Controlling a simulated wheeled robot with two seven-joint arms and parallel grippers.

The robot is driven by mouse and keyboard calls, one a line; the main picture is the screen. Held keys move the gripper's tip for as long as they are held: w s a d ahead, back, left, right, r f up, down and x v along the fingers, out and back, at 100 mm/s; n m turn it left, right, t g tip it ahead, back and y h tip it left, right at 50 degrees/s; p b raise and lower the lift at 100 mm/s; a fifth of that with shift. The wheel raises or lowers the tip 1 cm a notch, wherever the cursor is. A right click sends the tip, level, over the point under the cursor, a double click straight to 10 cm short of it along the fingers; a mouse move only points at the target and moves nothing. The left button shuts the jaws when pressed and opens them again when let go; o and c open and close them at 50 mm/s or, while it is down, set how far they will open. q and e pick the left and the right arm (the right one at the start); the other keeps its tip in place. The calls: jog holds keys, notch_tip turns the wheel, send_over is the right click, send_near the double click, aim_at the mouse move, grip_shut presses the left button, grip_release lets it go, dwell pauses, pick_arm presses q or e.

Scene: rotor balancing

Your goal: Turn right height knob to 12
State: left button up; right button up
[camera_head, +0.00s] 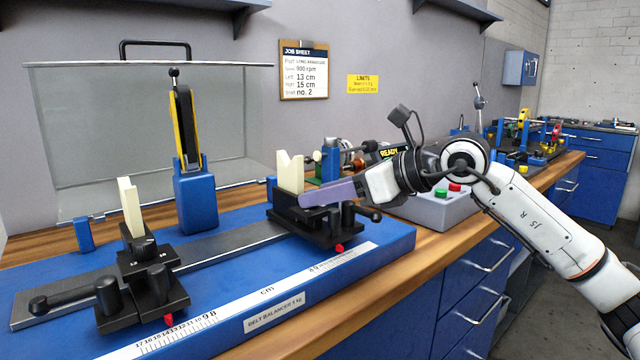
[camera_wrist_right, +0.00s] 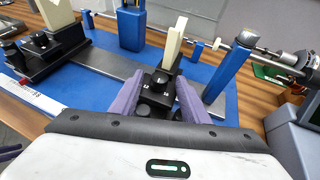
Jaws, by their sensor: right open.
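The right support (camera_head: 318,228) is a black block with a cream V-piece (camera_head: 290,172) on the rail of the blue balancer. Its black height knob (camera_wrist_right: 159,78) shows in the right wrist view, below the V-piece. My right gripper (camera_head: 305,198) reaches over this support from the right. In the right wrist view, its purple fingers (camera_wrist_right: 154,84) are apart, one on each side of the knob. I cannot tell whether they touch it. The knob's setting is too small to read. A small purple piece at the wrist view's left edge looks like my left gripper (camera_wrist_right: 9,152).
The left support (camera_head: 140,262) has its own knob and cream V-piece. A blue post (camera_head: 195,200) stands between the supports, behind the rail. The job sheet (camera_head: 304,70) reads left 13 cm, right 15 cm. A grey control box (camera_head: 432,212) stands at right.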

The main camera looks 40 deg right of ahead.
jog(key=shift+w+a+f, duration=0.2)
jog(key=shift+w+f, duration=0.05)
jog(key=shift+w, duration=0.25)
grip_shut()
jog(key=c, duration=1.1)
grip_release()
jog(key=shift+o, duration=0.2)
jog(key=shift+a+m+h, duration=0.1)
jog(key=shift+m+h, duration=0.2)
jog(key=m+h, duration=0.2)
jog(key=shift+s+a+r+t+h+p, duration=0.1)
jog(key=shift+a+t+h+p, duration=0.2)
jog(key=shift+t+h, duration=0.1)
jog(key=shift+a+m+h, duration=0.15)
jog(key=shift+m+h, duration=1.45)
